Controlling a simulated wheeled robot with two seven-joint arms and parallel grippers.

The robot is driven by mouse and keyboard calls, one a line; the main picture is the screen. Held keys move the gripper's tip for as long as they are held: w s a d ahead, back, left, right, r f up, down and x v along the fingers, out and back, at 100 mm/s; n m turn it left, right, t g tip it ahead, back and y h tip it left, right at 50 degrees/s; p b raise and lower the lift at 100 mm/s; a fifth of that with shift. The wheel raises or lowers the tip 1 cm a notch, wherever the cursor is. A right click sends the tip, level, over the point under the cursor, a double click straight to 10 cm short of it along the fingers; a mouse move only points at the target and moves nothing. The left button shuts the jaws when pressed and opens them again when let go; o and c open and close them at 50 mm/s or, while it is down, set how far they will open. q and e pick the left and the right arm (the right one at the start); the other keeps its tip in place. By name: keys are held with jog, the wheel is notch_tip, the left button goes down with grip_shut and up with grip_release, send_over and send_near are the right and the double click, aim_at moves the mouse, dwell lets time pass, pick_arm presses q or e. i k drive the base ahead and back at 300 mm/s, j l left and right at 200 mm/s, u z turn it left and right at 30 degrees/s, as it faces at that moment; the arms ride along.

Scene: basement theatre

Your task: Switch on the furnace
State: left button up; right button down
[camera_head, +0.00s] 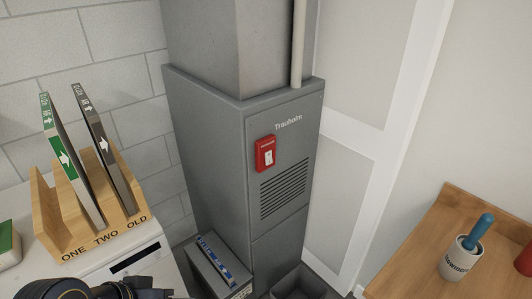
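The furnace (208,150) is a tall grey cabinet in the middle of the head view, marked "Trauholm", with a dark louvred vent (284,188). A red switch plate (265,153) with a white toggle is fixed to its front panel, above and left of the vent. The toggle is too small to tell its position. Part of my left arm shows dark at the bottom left edge, below the furnace switch and far from it. Its fingertips cannot be made out. My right gripper is out of view.
A wooden rack (75,232) marked "ONE TWO OLD" holds upright cases on a white appliance (150,258) at left. A grey box (215,262) and a dark bin (298,284) stand at the furnace's foot. A wooden table (425,255) at right holds a white cup (459,260) with a blue-handled tool.

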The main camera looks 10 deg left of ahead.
aim_at(268, 155)
jog(key=i+j+z, duration=0.1)
jog(key=z, duration=0.3)
jog(key=i+j+z, duration=0.15)
jog(key=z, duration=0.25)
jog(key=i+j+z, duration=0.2)
jog(key=z, duration=0.25)
jog(key=i, duration=0.05)
